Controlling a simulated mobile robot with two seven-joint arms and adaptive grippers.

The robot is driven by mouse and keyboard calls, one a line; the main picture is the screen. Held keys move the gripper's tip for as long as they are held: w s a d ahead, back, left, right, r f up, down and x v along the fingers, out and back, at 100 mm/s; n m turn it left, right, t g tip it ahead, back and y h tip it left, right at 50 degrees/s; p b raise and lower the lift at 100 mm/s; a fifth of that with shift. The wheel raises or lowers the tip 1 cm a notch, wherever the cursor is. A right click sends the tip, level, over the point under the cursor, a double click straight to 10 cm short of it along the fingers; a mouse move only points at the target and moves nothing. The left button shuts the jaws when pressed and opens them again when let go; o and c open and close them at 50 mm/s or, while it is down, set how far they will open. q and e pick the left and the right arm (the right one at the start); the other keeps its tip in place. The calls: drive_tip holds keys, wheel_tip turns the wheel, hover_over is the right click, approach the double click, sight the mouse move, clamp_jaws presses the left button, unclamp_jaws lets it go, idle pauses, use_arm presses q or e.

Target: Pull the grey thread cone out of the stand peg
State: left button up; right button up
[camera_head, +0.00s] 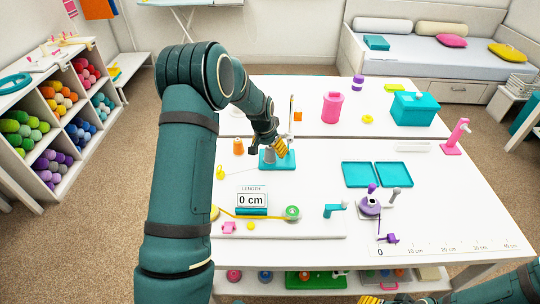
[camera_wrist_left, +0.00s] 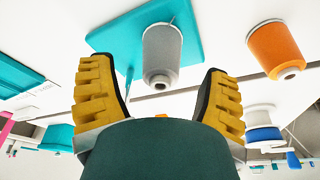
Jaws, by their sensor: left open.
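The grey thread cone (camera_wrist_left: 161,52) stands on the teal stand (camera_wrist_left: 115,35), which also shows in the head view (camera_head: 290,162). The cone (camera_head: 269,156) is partly hidden there by my left gripper (camera_head: 271,146). In the left wrist view, the two yellow fingers of my left gripper (camera_wrist_left: 157,75) are spread wide, one on each side of the cone's near end. They do not visibly touch it. The peg inside the cone is hidden.
An orange thread cone (camera_wrist_left: 275,47) stands close beside the stand, also in the head view (camera_head: 238,146). Two teal trays (camera_head: 358,175) lie to the right. The length display (camera_head: 251,199) is in front.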

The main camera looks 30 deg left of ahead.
use_arm(q)
drive_tip(key=shift+x, duration=1.25)
drive_tip(key=shift+r, duration=0.1)
drive_tip(key=c, duration=1.3)
drive_tip(key=shift+o, duration=0.2)
